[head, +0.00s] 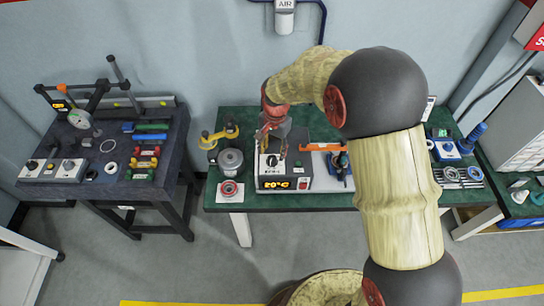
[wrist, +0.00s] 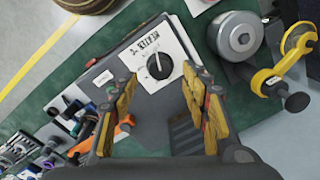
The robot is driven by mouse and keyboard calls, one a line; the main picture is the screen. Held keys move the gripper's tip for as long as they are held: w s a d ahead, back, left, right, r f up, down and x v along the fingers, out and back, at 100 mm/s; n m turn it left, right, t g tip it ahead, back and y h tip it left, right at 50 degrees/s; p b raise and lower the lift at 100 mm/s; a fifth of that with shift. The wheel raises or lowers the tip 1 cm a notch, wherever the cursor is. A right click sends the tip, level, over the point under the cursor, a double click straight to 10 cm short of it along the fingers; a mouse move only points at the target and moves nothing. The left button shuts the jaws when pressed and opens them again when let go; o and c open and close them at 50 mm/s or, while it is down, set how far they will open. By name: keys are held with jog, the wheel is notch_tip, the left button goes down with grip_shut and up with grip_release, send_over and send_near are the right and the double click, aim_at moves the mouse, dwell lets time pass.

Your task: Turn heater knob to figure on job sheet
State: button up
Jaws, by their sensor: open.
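The heater is a dark box (head: 262,182) on the green bench, with a lit orange display (head: 278,184) that seems to read 20°C. Its black round knob (wrist: 158,66) has a white pointer line and sits on a white dial plate (wrist: 138,52) lettered for the heater; the knob also shows in the head view (head: 272,160). My gripper (head: 272,138) is above the heater's top. In the wrist view its two yellow-padded fingers (wrist: 160,76) are apart, either side of the knob and nearer the camera, with nothing held. I cannot make out the job sheet's figure.
A grey metal pot (head: 231,162) and a yellow clamp-like tool (head: 220,136) stand left of the heater. An orange-handled tool (head: 322,147) and a blue device (head: 340,166) lie to its right. A dark side table (head: 130,190) stands further left. My arm hides part of the bench.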

aim_at(272, 158)
jog(key=shift+a+f, duration=0.1)
jog(key=shift+f, duration=1.9)
jog(key=shift+c, duration=0.3)
jog(key=c, duration=1.1)
